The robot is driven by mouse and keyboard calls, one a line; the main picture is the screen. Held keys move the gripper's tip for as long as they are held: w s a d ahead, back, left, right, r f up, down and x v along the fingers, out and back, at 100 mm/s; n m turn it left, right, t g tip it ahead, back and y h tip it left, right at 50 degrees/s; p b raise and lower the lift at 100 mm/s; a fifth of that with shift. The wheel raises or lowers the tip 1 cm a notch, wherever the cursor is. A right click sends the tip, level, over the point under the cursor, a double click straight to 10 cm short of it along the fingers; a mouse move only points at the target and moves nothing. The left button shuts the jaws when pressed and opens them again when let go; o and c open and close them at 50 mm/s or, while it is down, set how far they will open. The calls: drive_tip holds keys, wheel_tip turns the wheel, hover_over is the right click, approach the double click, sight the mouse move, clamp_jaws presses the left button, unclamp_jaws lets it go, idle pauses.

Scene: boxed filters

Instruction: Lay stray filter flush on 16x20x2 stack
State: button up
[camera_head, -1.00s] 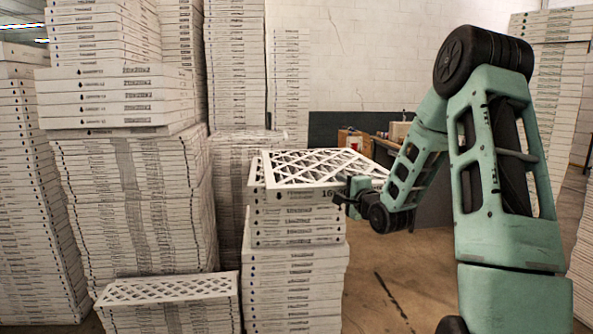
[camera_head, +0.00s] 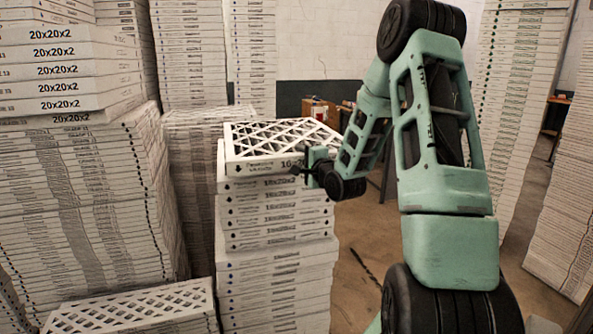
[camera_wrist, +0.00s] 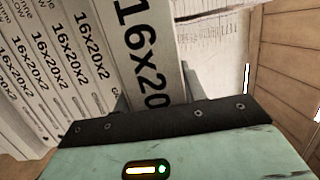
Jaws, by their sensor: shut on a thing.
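The stray filter (camera_head: 258,166) is a white-framed panel with a lattice face, lying nearly level at the top of the 16x20x2 stack (camera_head: 275,215). My gripper (camera_head: 308,168) is shut on its front edge near the right corner. In the wrist view, the filter's edge (camera_wrist: 138,45), printed "16x20", runs between my fingers. The labelled stack edges (camera_wrist: 55,65) show beside it, and the held edge looks closer to the camera than they do. I cannot tell whether the filter touches the stack. Its right front corner is hidden behind my gripper.
A tall 20x20x2 stack (camera_head: 80,190) stands close on the left. A low stack with a lattice top (camera_head: 140,308) is at the front left. More stacks stand behind and at right (camera_head: 520,120). Open floor (camera_head: 365,235) lies right of the 16x20x2 stack.

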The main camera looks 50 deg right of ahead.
drive_tip(key=shift+f+p, duration=0.5)
drive_tip(key=shift+f, duration=2.15)
drive_tip(key=shift+f, duration=0.2)
drive_tip(key=o, duration=1.1)
drive_tip(key=shift+o, duration=0.2)
drive_tip(key=shift+r, duration=0.1)
